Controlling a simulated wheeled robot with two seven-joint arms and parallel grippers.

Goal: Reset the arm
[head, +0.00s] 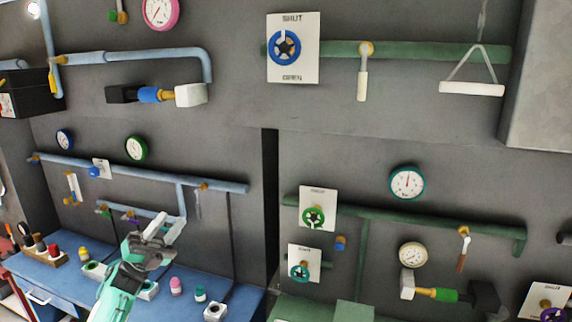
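My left gripper (172,225) is at the end of my teal and grey arm, which rises from the bottom left. Its two pale fingers point up and to the right with a gap between them, and nothing shows in the gap. It is over the blue workbench (60,277), in front of the lower pale-blue pipe (140,172), and hides part of the bench and the pipework behind it. I cannot tell if it touches the pipework. My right gripper is not in view.
Small bottles and white holders, including a pink bottle (176,286), stand on the bench around my arm. Green pipes with valve wheels, such as the blue wheel (285,47), and gauges cover the grey wall. A black box (32,95) is at the left.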

